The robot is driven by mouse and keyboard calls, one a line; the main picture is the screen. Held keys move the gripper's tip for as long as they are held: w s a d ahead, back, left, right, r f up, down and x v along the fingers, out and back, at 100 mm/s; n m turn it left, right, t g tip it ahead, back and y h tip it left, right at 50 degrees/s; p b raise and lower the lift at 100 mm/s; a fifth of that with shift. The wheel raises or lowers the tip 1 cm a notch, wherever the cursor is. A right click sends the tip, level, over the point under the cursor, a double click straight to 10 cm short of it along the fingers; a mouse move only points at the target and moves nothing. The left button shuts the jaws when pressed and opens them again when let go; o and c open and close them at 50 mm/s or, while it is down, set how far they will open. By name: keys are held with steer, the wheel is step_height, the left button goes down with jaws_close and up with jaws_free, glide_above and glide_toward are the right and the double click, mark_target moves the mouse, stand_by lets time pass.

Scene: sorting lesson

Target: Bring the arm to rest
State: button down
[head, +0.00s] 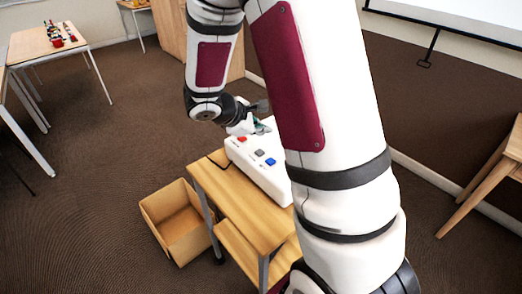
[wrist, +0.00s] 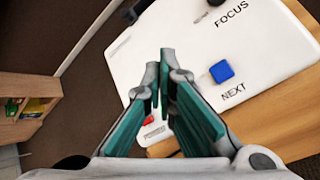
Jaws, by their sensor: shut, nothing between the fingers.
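My gripper (wrist: 160,78) is shut with nothing between its teal-lined fingers. In the wrist view it points at a white panel (wrist: 130,60) that carries the words FOCUS and NEXT. In the head view my gripper (head: 262,128) is above the far part of the white panel (head: 268,178), partly hidden by my own arm. I cannot tell whether the fingertips touch the panel.
The panel lies on a wooden table (head: 232,200). It has a red button (head: 242,138), a grey button (head: 260,152) and a blue button (head: 270,162). An open box (head: 160,207) stands on the floor at left. Another table (head: 28,45) is at back left. Open carpet lies between.

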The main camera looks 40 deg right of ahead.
stand_by(0.7)
steer(key=s+a+r+m+t+y, duration=0.1)
steer(key=s+a+r+m+y, duration=0.3)
steer(key=s+a+r, duration=0.4)
steer(key=s+a+r+m+t+y, duration=0.2)
steer(key=s+a+r+m+y, duration=0.3)
steer(key=s+a+r, duration=0.3)
steer(key=s+a+m, duration=0.1)
steer(key=s+a, duration=0.2)
steer(key=s, duration=0.2)
steer(key=shift+s+a+r+m, duration=0.3)
steer(key=shift+r, duration=0.05)
steer(key=shift+d, duration=0.15)
